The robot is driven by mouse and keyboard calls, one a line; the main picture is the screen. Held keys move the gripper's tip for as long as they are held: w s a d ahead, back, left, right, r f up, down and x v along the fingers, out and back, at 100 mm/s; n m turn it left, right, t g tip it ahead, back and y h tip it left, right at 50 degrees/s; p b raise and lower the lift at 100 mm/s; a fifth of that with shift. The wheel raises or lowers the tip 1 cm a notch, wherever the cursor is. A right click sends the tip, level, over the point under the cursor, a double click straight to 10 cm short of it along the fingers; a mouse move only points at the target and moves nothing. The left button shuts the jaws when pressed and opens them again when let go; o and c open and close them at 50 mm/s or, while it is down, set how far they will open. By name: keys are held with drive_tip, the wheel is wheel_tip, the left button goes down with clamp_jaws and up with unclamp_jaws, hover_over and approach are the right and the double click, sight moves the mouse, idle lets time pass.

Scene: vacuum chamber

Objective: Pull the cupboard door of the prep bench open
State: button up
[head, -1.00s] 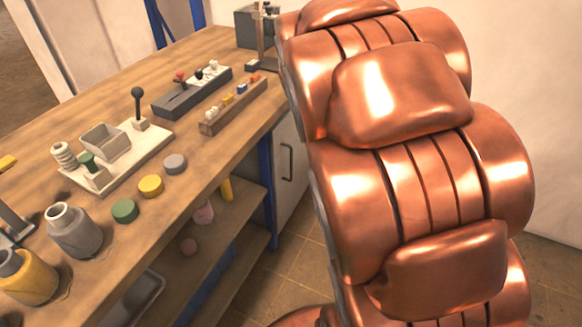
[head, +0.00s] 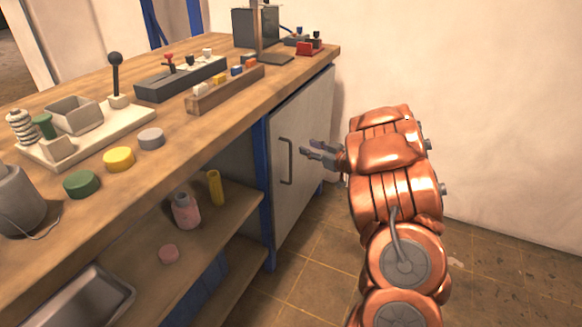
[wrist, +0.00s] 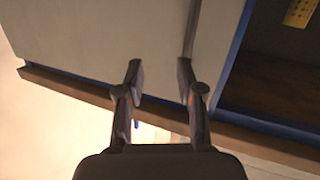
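The prep bench's pale grey cupboard door (head: 312,110) is at the right end of the bench, under the worktop, and looks shut. Its dark upright bar handle (head: 289,172) is near the door's left edge. My gripper (head: 313,148) is just right of the handle in the head view, its fingers pointing towards the door. In the wrist view my gripper (wrist: 160,78) is open with nothing between the fingers. The door (wrist: 100,35) fills the upper left there, and the handle (wrist: 191,30) lines up with the right finger, not the gap. Contact cannot be told.
The worktop (head: 200,130) holds a grey rack (head: 180,82), a wooden block tray (head: 225,92) and several small parts. Open shelves (head: 235,205) left of the door hold a pink bottle (head: 186,212) and a yellow tube (head: 215,188). Floor (head: 310,265) before the door is clear.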

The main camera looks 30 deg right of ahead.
wheel_tip(320, 180, down, 3)
drive_tip(key=s+a+y+b, duration=0.2)
drive_tip(key=y, duration=0.1)
drive_tip(key=b+x, duration=0.1)
drive_tip(key=x, duration=0.6)
drive_tip(key=shift+w+n+t, duration=0.3)
drive_tip(key=shift+w+t, duration=0.05)
drive_tip(key=shift+t, duration=0.05)
clamp_jaws()
drive_tip(key=shift+d+r, duration=0.1)
